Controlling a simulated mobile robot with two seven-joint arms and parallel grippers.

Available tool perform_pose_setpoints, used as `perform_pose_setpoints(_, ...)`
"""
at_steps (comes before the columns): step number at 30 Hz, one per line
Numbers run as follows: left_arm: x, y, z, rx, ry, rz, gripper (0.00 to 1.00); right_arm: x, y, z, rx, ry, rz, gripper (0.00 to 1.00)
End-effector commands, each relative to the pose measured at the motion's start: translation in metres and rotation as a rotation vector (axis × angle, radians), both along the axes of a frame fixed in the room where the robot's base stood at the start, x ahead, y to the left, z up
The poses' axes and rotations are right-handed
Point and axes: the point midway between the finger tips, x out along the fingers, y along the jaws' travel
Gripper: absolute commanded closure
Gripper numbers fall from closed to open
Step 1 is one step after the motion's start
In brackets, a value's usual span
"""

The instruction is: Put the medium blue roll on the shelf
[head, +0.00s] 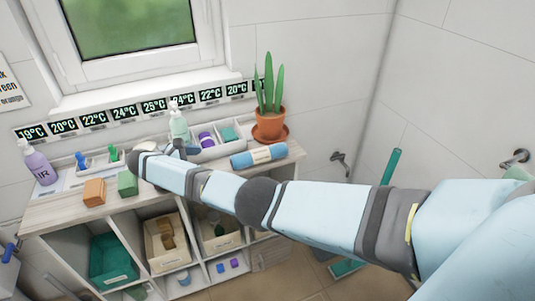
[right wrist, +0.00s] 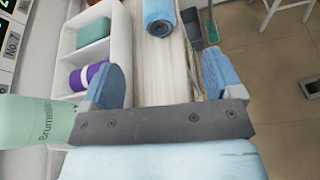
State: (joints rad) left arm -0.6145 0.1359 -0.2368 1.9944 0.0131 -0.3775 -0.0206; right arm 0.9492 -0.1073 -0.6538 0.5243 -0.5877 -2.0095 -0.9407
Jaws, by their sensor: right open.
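The blue roll (head: 258,156) lies on its side, with a pale band around it, near the right end of the cart top. The roll (right wrist: 158,14) also shows at the top of the right wrist view, ahead of my fingers and apart from them. My right gripper (right wrist: 163,78) is open and empty over the pale wooden top. In the head view my right gripper (head: 178,148) is small and partly hidden behind its own wrist, left of the roll. The wooden shelf unit (head: 184,255) has open compartments below its top. My left gripper is out of view.
A white divided tray (right wrist: 121,38) holds a purple roll (right wrist: 90,76) and a green block (right wrist: 94,32). A pale green bottle (right wrist: 38,120) stands close to my right gripper. A potted plant (head: 270,122) stands behind the blue roll. Bins (head: 113,262) fill lower compartments.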

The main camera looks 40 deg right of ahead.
Motion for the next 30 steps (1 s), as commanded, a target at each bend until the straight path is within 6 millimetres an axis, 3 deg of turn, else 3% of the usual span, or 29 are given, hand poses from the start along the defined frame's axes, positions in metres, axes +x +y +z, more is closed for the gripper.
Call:
perform_pose_setpoints(12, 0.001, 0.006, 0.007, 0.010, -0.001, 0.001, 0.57, -0.009, -0.065, -0.026, -0.001, 0.001, -0.001, 0.14)
perform_pose_setpoints(22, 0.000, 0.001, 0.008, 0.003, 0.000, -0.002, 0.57, -0.011, -0.086, -0.036, 0.000, 0.001, -0.001, 0.14)
perform_pose_setpoints(30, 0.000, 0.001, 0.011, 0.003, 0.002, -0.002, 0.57, -0.013, -0.121, -0.052, -0.001, 0.001, 0.000, 0.14)
